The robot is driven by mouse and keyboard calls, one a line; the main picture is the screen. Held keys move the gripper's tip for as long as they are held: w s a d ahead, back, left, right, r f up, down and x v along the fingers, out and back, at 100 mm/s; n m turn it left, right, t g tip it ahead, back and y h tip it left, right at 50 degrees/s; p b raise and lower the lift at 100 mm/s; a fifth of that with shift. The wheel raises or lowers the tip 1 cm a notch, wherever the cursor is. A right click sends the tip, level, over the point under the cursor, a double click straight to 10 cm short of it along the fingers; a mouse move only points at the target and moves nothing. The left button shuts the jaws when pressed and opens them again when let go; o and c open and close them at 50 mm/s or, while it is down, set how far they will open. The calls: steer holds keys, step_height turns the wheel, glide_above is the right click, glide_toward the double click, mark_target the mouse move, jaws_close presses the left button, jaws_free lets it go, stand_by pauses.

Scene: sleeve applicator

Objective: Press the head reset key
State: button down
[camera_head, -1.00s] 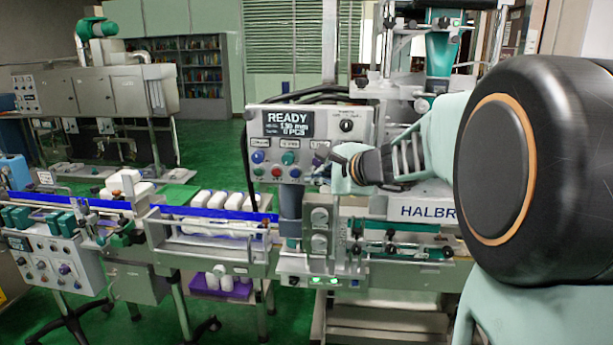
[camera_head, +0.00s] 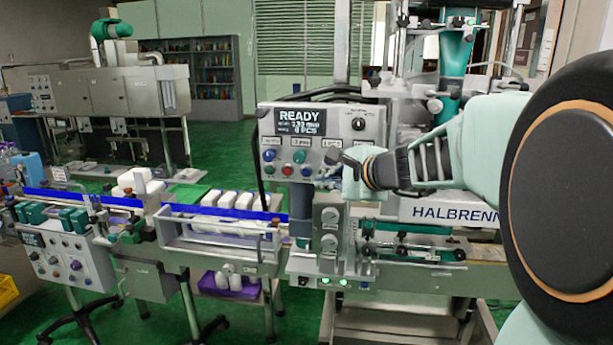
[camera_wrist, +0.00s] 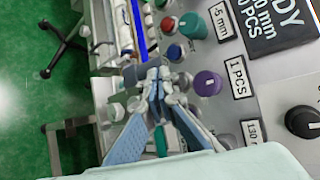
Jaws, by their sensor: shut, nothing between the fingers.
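The grey control panel (camera_head: 341,140) carries a READY display (camera_head: 300,122) with coloured buttons below it. In the head view a blue button (camera_head: 269,155) and a green one (camera_head: 299,157) sit above a red one (camera_head: 287,171). In the wrist view the panel shows a purple knob (camera_wrist: 207,83), a green knob (camera_wrist: 193,25), a red button (camera_wrist: 175,52) and a blue button (camera_wrist: 168,24). I cannot tell which is the head reset key. My gripper (camera_head: 337,157) is shut and empty, at the panel's lower right. In the wrist view its fingertips (camera_wrist: 155,75) are close together beside the lower buttons; contact is unclear.
A black selector knob (camera_head: 358,124) is at the panel's upper right. Below the panel are two grey dials (camera_head: 329,216). A conveyor with white bottles (camera_head: 228,200) runs to the left. A second control box (camera_head: 70,262) stands at far left.

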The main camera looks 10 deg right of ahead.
steer(key=s, duration=0.2)
steer(key=s+a, duration=0.1)
steer(key=s, duration=0.1)
steer(key=shift+a+b, duration=0.15)
steer(key=shift+b, duration=0.25)
steer(key=shift+r, duration=0.15)
steer(key=shift+w, duration=0.15)
